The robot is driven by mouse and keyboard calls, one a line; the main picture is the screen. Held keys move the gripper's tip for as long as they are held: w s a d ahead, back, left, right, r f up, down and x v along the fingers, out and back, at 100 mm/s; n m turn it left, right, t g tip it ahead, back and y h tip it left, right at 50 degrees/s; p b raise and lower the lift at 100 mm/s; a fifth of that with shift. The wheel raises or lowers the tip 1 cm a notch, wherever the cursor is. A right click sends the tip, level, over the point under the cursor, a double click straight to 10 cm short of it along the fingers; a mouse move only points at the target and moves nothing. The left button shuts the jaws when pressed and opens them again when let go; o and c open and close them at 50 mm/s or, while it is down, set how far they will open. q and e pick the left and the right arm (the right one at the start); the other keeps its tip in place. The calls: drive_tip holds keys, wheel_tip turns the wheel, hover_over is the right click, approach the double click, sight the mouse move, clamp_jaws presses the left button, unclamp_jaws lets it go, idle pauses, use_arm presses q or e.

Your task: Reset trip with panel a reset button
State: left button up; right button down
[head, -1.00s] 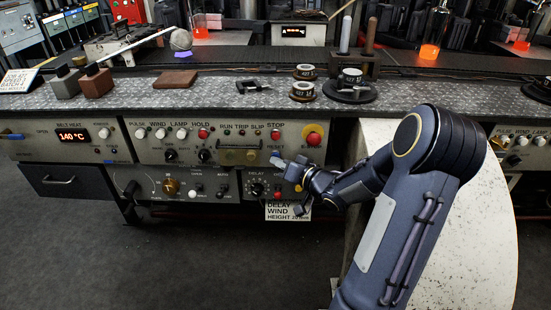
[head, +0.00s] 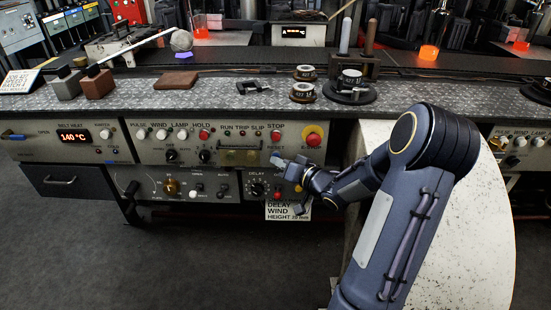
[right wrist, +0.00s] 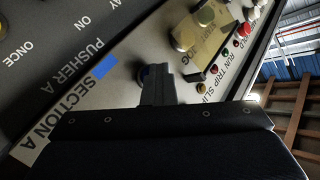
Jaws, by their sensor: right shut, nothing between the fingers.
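Panel A (head: 150,150) is the grey control panel along the front of the bench, with RUN, TRIP and SLIP lamps (head: 242,133) and a red stop button (head: 276,135). My right gripper (head: 277,160) is shut and empty, its tips at the panel just below the RESET lettering. In the right wrist view its closed fingers (right wrist: 158,88) point at a dark round button (right wrist: 142,75) and partly cover it. I cannot tell whether they touch or press it. Whether the TRIP lamp is lit is unclear. My left gripper is out of view.
A red emergency button on yellow (head: 313,135) sits right of the stop button. Below are the delay knob (head: 256,189) and a white DELAY WIND HEIGHT label (head: 288,212). Weights and blocks stand on the bench top (head: 215,95). The floor below left is clear.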

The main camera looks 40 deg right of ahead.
drive_tip(key=shift+d, duration=0.2)
drive_tip(key=s+a, duration=0.4)
drive_tip(key=shift+s, duration=0.35)
drive_tip(key=shift+a, duration=0.1)
idle(0.7)
